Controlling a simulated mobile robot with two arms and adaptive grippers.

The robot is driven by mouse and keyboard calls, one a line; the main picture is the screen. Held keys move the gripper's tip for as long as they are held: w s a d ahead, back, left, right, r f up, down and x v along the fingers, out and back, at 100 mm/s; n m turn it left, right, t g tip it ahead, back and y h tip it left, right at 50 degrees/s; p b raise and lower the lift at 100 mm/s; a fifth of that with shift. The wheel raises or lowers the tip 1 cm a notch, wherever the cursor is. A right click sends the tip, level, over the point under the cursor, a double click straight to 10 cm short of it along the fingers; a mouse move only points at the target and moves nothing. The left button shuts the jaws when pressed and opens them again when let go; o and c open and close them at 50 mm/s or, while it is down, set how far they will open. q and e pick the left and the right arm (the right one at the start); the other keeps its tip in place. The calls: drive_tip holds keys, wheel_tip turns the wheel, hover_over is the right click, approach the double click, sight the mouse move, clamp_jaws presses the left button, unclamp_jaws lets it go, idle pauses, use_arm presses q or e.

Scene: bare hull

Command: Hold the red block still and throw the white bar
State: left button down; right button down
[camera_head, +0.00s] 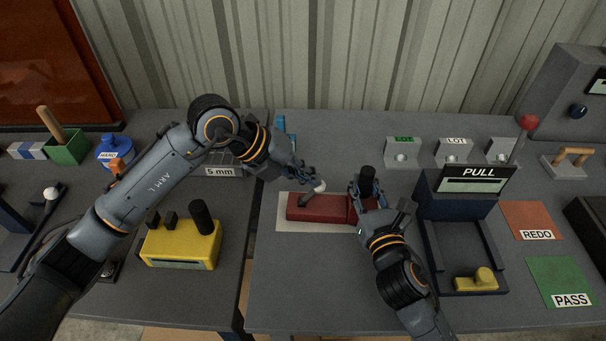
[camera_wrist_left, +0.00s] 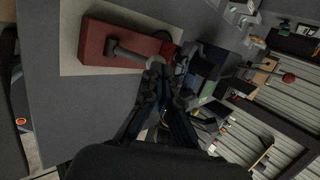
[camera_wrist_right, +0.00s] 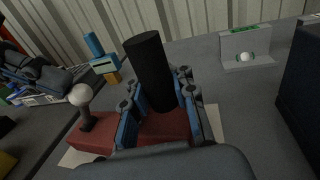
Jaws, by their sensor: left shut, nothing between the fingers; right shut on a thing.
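The red block (camera_head: 318,208) lies on a pale plate (camera_head: 285,224) on the right-hand bench. A black upright post (camera_wrist_right: 150,70) stands at its right end. My right gripper (camera_head: 367,196) is shut around that post, low down near the block. The bar with a white ball knob (camera_head: 319,186) rises from the block's left part; its shaft looks grey (camera_wrist_left: 128,53) and it leans in the left wrist view. My left gripper (camera_head: 307,178) is shut and empty beside the knob; I cannot tell whether they touch.
A dark blue stand with a PULL sign (camera_head: 478,179) and red-knobbed lever is right of my right gripper. A yellow block (camera_head: 181,243) sits on the left bench. Grey LOT holders (camera_head: 453,152) stand behind. The bench front is clear.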

use_arm(q)
drive_tip(key=shift+a, duration=0.1)
drive_tip(key=shift+a+f, duration=0.1)
drive_tip(key=shift+a, duration=0.65)
drive_tip(key=d+r+v, duration=0.1)
drive_tip(key=v, duration=1.2)
drive_tip(key=shift+r, duration=0.3)
use_arm(e)
drive_tip(key=c, duration=1)
unclamp_jaws()
use_arm(q)
drive_tip(key=shift+a, duration=0.1)
use_arm(e)
drive_tip(key=shift+s, duration=0.1)
